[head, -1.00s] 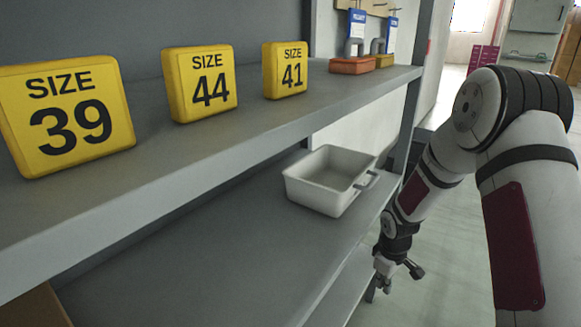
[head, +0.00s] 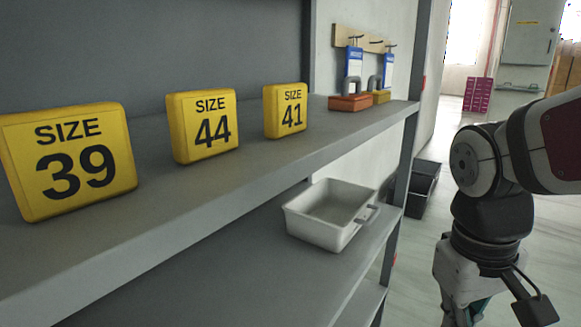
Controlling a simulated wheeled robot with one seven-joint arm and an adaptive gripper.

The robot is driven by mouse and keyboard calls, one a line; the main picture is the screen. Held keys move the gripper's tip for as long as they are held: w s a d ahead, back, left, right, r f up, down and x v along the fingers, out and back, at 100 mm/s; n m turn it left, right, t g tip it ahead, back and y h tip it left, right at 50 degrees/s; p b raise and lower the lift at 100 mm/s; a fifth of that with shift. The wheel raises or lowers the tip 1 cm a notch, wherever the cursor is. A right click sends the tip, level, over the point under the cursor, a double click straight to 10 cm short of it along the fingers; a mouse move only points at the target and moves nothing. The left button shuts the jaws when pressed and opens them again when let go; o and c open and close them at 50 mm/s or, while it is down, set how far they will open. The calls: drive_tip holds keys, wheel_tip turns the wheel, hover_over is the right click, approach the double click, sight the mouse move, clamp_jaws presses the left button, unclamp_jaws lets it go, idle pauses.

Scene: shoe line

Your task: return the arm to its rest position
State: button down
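My arm (head: 495,170) is at the right of the head view, folded at a joint and clear of the shelf. My gripper (head: 490,312) hangs below it at the bottom edge, over the floor side of the shelf.
The upper shelf (head: 190,185) bears yellow signs for size 39 (head: 105,195), size 44 (head: 205,150) and size 41 (head: 287,130), plus padlocks at its far end. A white bin (head: 318,236) stands on the lower shelf. Dark crates (head: 418,196) stand beyond the shelf post.

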drive_tip(key=s+a+r+m+y, duration=0.1)
drive_tip(key=s+a+m, duration=0.15)
drive_tip(key=s, duration=1.25)
wheel_tip(320, 180, up, 37)
drive_tip(key=n+t+p, duration=0.1)
drive_tip(key=t+p, duration=0.2)
drive_tip(key=p, duration=3.1)
drive_tip(key=shift+w+a+f+t, duration=0.15)
drive_tip(key=shift+a+f+t, duration=0.05)
drive_tip(key=shift+t, duration=0.2)
